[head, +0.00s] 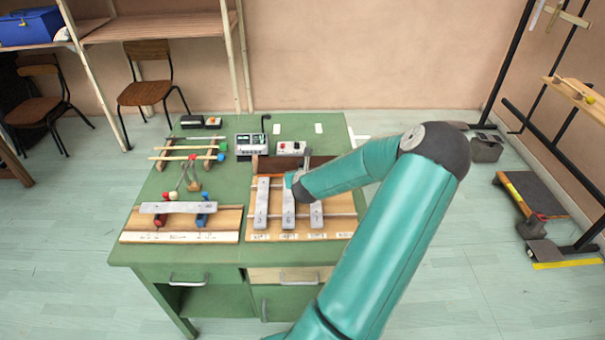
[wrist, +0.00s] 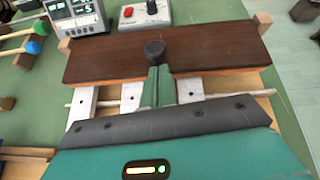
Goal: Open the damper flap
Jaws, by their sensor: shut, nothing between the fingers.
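The damper flap (wrist: 215,52) is a dark brown wooden board with a thin orange layer along its near edge. It lies across the far ends of pale metal bars (wrist: 131,95) in the wrist view. A round black knob (wrist: 154,48) stands near the middle of its near part. My gripper (wrist: 158,72) is shut and empty, its green fingertips just on the near side of the knob. I cannot tell whether they touch it. In the head view the flap (head: 268,164) is partly hidden by my arm, and my gripper is mostly hidden too.
A grey meter box (wrist: 77,14) and a control box with a red button (wrist: 145,12) stand behind the flap. Mallets with green and blue heads (wrist: 32,38) lie to the left. A second bar on a wooden board (head: 168,207) sits at the green table's left front.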

